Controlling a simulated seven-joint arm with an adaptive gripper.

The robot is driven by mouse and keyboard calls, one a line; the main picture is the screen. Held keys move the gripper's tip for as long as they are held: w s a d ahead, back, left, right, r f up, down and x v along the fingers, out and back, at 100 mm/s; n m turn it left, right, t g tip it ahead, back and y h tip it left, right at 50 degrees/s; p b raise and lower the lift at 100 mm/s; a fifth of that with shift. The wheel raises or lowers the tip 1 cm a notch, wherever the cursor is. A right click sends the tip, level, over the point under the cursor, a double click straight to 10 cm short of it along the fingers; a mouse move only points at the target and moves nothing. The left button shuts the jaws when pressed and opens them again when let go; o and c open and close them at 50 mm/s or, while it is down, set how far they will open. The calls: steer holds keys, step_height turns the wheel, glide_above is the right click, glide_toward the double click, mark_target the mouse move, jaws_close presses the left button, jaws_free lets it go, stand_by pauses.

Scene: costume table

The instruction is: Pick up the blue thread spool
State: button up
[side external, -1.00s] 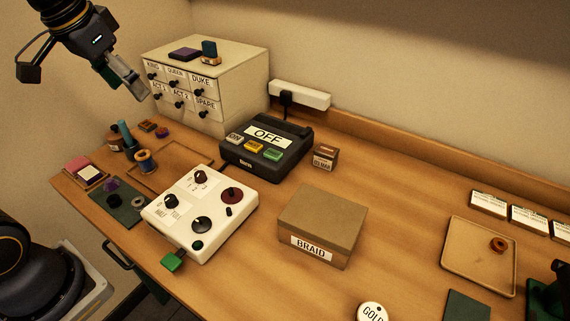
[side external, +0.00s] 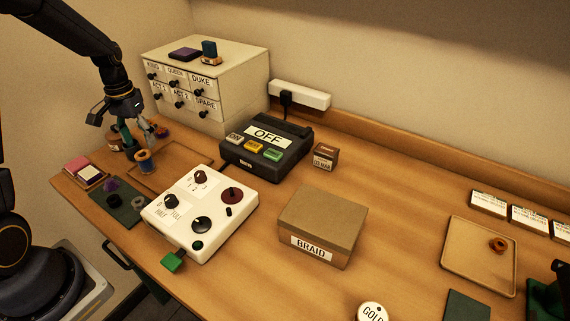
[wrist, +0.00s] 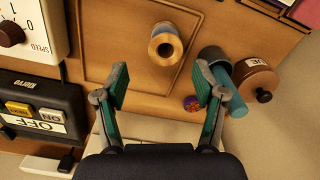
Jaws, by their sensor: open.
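A teal cylinder (wrist: 229,76) and a brown jar (wrist: 258,81) stand close to the right finger in the wrist view. A small purple-orange item (wrist: 192,103) lies between the fingers' bases, lower down. The white control box (side external: 199,215) and drawer cabinet (side external: 235,85) are nearby.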

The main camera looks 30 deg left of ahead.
mark_target(144, 158)
steer(key=f, duration=0.7)
steer(key=shift+s+a+f, duration=0.1)
steer(key=shift+s+a, duration=0.1)
steer(key=shift+a, duration=0.1)
steer(key=c, duration=1.2)
